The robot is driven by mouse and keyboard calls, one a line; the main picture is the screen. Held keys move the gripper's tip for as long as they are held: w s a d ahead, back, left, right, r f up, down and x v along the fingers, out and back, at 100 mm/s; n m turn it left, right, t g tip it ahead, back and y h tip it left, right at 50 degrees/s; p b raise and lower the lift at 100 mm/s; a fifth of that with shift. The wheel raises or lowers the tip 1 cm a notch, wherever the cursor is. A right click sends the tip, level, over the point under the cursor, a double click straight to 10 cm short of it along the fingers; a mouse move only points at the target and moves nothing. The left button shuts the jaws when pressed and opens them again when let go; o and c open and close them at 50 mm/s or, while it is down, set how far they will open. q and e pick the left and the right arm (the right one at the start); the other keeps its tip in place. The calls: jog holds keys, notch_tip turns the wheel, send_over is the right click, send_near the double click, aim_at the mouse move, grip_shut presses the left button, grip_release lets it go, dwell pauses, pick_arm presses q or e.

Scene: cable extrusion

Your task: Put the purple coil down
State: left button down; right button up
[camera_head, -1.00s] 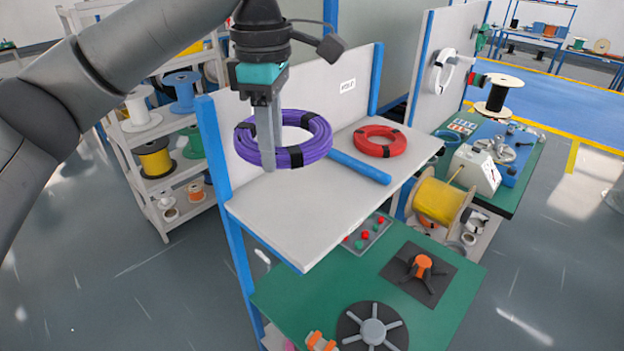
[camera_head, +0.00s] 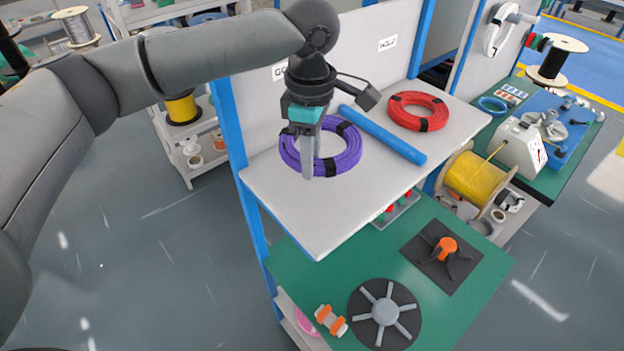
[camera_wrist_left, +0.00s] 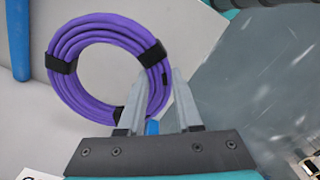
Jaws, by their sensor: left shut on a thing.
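The purple coil (camera_head: 351,150), bound with black ties, lies flat at the upper shelf (camera_head: 292,212), left of a blue divider bar (camera_head: 383,135). Whether it touches the shelf surface is hard to tell. My left gripper (camera_head: 309,172) points down at the coil's near side and is shut on its ring. In the left wrist view the fingers (camera_wrist_left: 160,76) straddle the ring of the purple coil (camera_wrist_left: 73,95) near a black tie. My right gripper is not in view.
A red coil (camera_head: 418,111) lies on the shelf right of the bar. A panel with labels stands behind the shelf. Below is a green table (camera_head: 410,283) with a grey spoked hub (camera_head: 385,312) and an orange-topped stand (camera_head: 446,246). The shelf's front left is bare.

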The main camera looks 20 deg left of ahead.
aim_at(311, 196)
pick_arm(q)
notch_tip(311, 196, down, 2)
jog(key=shift+f, duration=2.3)
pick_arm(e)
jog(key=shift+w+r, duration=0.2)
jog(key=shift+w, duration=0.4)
pick_arm(q)
jog(key=shift+f, duration=0.1)
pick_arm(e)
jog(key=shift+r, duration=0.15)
pick_arm(q)
jog(key=c, duration=0.6)
grip_release()
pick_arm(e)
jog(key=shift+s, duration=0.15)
pick_arm(q)
jog(key=shift+r, duration=0.35)
notch_tip(311, 196, up, 12)
jog(key=shift+f, duration=0.2)
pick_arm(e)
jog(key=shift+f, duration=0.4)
